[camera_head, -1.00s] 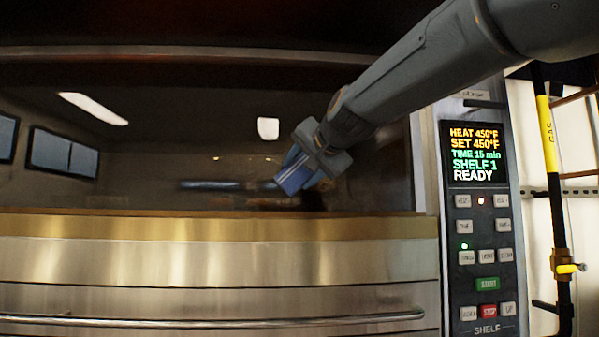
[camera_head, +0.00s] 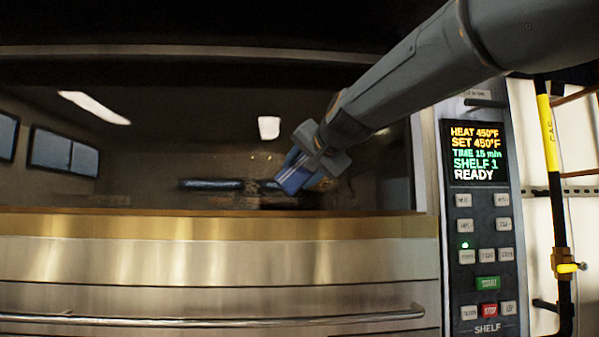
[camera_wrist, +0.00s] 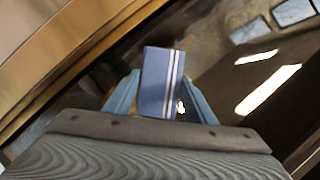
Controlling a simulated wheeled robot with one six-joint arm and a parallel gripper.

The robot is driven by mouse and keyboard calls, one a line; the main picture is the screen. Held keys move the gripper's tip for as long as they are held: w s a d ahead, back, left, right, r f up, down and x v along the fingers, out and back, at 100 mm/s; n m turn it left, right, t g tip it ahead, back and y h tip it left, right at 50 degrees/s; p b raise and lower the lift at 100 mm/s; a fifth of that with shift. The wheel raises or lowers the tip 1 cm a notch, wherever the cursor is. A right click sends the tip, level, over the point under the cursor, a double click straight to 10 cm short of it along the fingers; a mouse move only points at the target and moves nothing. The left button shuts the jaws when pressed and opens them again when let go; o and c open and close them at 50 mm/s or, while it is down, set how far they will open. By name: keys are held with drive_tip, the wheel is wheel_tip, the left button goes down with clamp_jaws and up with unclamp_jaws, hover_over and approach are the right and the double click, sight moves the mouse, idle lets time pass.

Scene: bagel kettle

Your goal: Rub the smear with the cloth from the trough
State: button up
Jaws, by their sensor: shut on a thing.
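My gripper (camera_head: 300,170) is shut on a folded blue cloth with white stripes (camera_head: 293,179), in front of the dark oven glass (camera_head: 130,150). In the wrist view the cloth (camera_wrist: 160,83) stands out between the two blue fingers of my gripper (camera_wrist: 160,95), with the glass close behind it. I cannot tell whether the cloth touches the glass. Faint brownish marks, perhaps the smear (camera_head: 265,158), show on the glass just left of and above the cloth; my gripper may hide part of them. The trough is not in view.
A brass-coloured ledge (camera_head: 200,226) and a steel front with a long handle bar (camera_head: 200,321) lie below the glass. The control panel (camera_head: 484,220) with a lit display stands at the right. A yellow and black gas pipe (camera_head: 553,170) runs beyond it. The glass reflects lights and windows.

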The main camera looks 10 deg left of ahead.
drive_tip(key=shift+d, duration=0.15)
drive_tip(key=d+b, duration=0.2)
drive_tip(key=b, duration=0.1)
drive_tip(key=shift+w+d+f, duration=0.15)
drive_tip(key=shift+w+d, duration=0.1)
drive_tip(key=shift+w, duration=0.1)
drive_tip(key=shift+w+d+b, duration=0.1)
drive_tip(key=shift+d+b, duration=0.25)
drive_tip(key=shift+d, duration=0.15)
drive_tip(key=shift+w+d+b, duration=0.3)
drive_tip(key=shift+d+b, duration=0.45)
drive_tip(key=shift+d, duration=0.4)
drive_tip(key=shift+w+d+b, duration=0.35)
drive_tip(key=shift+d+b, duration=0.4)
drive_tip(key=shift+d, duration=0.45)
drive_tip(key=shift+w+d+b, duration=0.3)
drive_tip(key=shift+d+b, duration=0.45)
drive_tip(key=shift+d, duration=0.4)
drive_tip(key=shift+r, duration=0.2)
drive_tip(key=shift+a, duration=0.15)
